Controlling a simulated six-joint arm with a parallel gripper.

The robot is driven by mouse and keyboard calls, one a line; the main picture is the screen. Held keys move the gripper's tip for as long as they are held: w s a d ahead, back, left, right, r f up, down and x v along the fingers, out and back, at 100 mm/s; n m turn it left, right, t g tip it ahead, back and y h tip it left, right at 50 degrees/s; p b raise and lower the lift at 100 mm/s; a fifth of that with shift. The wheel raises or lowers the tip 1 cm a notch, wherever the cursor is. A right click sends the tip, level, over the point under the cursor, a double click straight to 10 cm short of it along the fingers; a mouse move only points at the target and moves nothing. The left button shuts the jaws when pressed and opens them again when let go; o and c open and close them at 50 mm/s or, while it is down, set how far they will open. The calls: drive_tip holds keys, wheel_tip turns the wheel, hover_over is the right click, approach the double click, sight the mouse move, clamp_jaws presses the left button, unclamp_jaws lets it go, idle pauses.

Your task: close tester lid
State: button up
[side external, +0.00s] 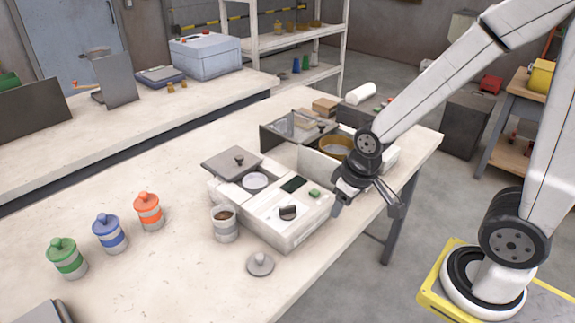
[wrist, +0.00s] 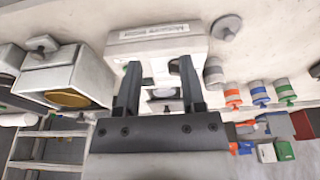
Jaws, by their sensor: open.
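The tester (side external: 283,228) is a white box in the middle of the bench, with a dark screen (side external: 293,185) and a small green button (side external: 314,193) on top. My gripper (side external: 369,208) is open and empty, above the right side of the tester and apart from the lid. In the wrist view, the tester (wrist: 150,42) shows beyond and between my open fingers (wrist: 160,72); the lid is not clear there.
A cup with brown contents (side external: 225,225) and a loose round grey lid (side external: 260,264) stand near the tester's front. Green (side external: 66,258), blue (side external: 109,233) and orange (side external: 148,211) jars stand to the left. An open box with an amber pan (side external: 336,147) is behind. The front-left bench is mostly clear.

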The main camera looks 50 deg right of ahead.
drive_tip(key=shift+w+r, duration=0.1)
drive_tip(key=shift+w, duration=0.1)
clamp_jaws()
drive_tip(key=w+d+r+m, duration=0.1)
drive_tip(key=w+r, duration=0.1)
drive_tip(key=w, duration=1.7)
drive_tip(key=w+d+r+m+t+h, duration=0.1)
drive_tip(key=w+d+r+m, duration=0.1)
drive_tip(key=w, duration=1.7)
drive_tip(key=shift+r, duration=0.2)
